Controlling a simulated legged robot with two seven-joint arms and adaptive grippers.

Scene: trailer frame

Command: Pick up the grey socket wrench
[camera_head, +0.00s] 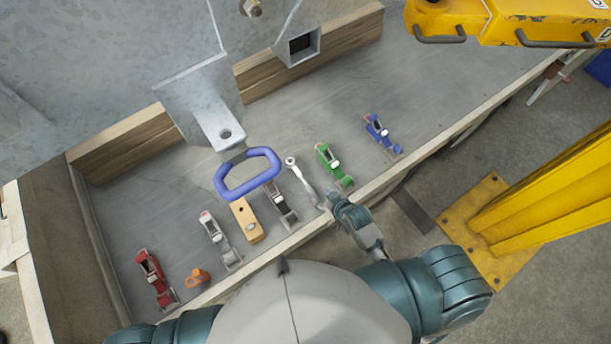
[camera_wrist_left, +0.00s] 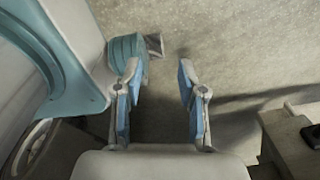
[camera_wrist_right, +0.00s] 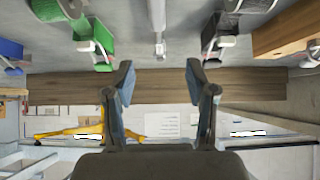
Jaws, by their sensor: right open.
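The grey socket wrench (camera_head: 304,182) is a slim silver tool with a ring-shaped head, lying in the tray near its front edge, between a green plane and a dark grey plane. In the right wrist view the wrench (camera_wrist_right: 158,22) is at the top centre, beyond and between the fingertips. My right gripper (camera_head: 335,198) is at the tray's front edge, close to the handle end of the wrench. Its fingers (camera_wrist_right: 160,70) are apart with nothing between them. My left gripper (camera_wrist_left: 158,68) is open and empty over the floor; it is hidden in the head view.
The green plane (camera_head: 331,164), blue plane (camera_head: 378,131), dark grey plane (camera_head: 281,204), wooden block (camera_head: 244,222), grey plane (camera_head: 217,240) and red plane (camera_head: 153,277) line the tray. The wooden tray edge (camera_head: 452,131) runs below the gripper.

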